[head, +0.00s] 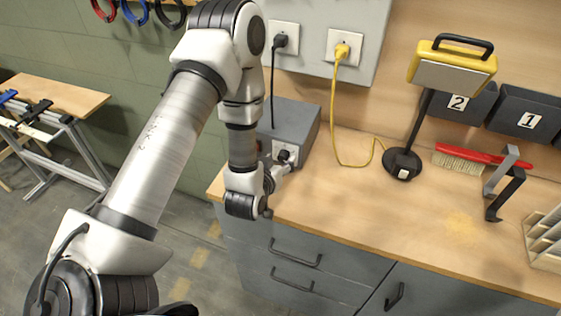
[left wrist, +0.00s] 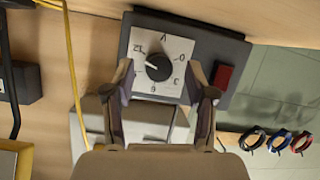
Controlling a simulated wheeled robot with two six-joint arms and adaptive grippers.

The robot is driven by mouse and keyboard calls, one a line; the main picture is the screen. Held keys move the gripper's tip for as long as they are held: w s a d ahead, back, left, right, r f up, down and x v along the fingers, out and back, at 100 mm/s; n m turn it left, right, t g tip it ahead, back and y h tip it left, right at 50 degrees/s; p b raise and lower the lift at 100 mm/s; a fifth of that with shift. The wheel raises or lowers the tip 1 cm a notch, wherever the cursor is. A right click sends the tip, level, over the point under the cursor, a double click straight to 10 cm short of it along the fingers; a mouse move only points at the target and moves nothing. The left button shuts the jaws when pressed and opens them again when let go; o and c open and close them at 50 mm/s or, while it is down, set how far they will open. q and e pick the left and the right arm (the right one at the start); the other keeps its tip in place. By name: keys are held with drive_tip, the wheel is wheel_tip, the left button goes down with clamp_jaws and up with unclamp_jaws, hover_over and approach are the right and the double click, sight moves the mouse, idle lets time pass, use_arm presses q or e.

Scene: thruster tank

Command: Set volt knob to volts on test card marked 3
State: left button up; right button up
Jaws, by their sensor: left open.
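The volt knob (left wrist: 158,67) is a round black knob on a white dial plate (left wrist: 176,47), on the front of a grey box (head: 306,119). In the left wrist view the dial appears upside down. Its marks look like V, 0, 3, 12 and a 6 or 9. A pale mark on the knob seems to face the 12 side, but it is small. My left gripper (left wrist: 164,88) is open, its fingers on either side of the plate's lower part, apart from the knob. In the head view the left gripper (head: 277,174) is at the box front. No test card is readable.
A red switch (left wrist: 222,77) is beside the dial. A yellow cord (head: 335,125) and black cord (head: 272,85) hang from wall outlets. A yellow lamp (head: 450,66), a red brush (head: 470,158) and numbered bins (head: 528,112) are to the right. The bench front is clear.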

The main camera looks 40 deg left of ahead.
use_arm(q)
drive_tip(key=shift+w+f, duration=0.1)
drive_tip(key=shift+w, duration=0.35)
clamp_jaws()
drive_tip(key=shift+d+f+m+y+b, duration=0.15)
drive_tip(key=shift+m+y+b, duration=0.15)
drive_tip(key=shift+m+y, duration=0.35)
drive_tip(key=shift+m, duration=0.35)
unclamp_jaws()
